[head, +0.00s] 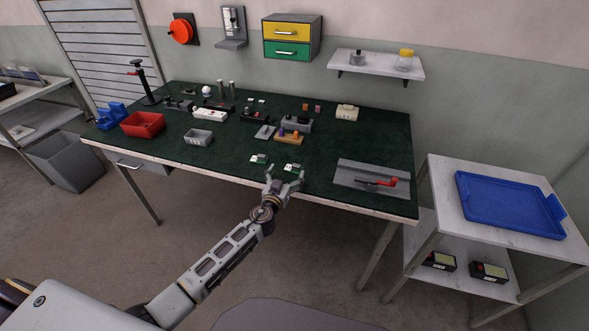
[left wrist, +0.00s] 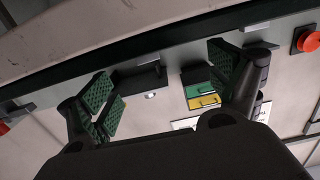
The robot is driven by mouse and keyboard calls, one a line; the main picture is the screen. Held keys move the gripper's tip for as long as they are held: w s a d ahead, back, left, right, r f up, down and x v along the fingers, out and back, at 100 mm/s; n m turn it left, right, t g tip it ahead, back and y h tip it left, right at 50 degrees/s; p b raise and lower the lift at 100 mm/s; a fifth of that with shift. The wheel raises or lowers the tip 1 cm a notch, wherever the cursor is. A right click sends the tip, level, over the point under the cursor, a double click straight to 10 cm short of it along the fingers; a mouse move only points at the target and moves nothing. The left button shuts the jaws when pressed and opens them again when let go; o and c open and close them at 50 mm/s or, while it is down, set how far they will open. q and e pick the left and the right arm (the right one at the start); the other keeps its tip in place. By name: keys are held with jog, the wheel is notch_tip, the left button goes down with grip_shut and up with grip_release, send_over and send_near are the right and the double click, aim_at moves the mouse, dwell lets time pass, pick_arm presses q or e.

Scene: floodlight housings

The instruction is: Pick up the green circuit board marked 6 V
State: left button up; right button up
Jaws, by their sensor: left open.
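Two small green and white boards lie near the front edge of the green-topped table (head: 230,155). One board (head: 292,168) shows just beyond my left gripper (head: 285,175), and the other board (head: 258,158) lies a little to its left. Their markings are too small to read, so I cannot tell which is the 6 V one. My left gripper is open and empty at the table's front edge, its fingers spread. In the left wrist view the open fingers (left wrist: 162,80) show with nothing between them, and no board is seen there. My right gripper is not in view.
A grey plate with a red-handled tool (head: 378,182) lies to the right. A grey tray (head: 199,137), a red bin (head: 142,124) and several fixtures stand behind and left. A blue tray (head: 508,203) rests on the side stand. Table between board and grey plate is clear.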

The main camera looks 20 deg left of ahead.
aim_at(293, 166)
pick_arm(q)
jog(key=shift+w, duration=0.15)
jog(key=shift+w, duration=0.15)
jog(key=shift+w+d+f+p, duration=0.15)
jog(key=shift+w+f+p, duration=0.05)
jog(key=shift+w, duration=1.05)
jog(key=shift+w+d+f+p, duration=0.1)
jog(key=shift+w+f+p, duration=0.1)
jog(key=shift+w, duration=1)
jog(key=c, duration=1.1)
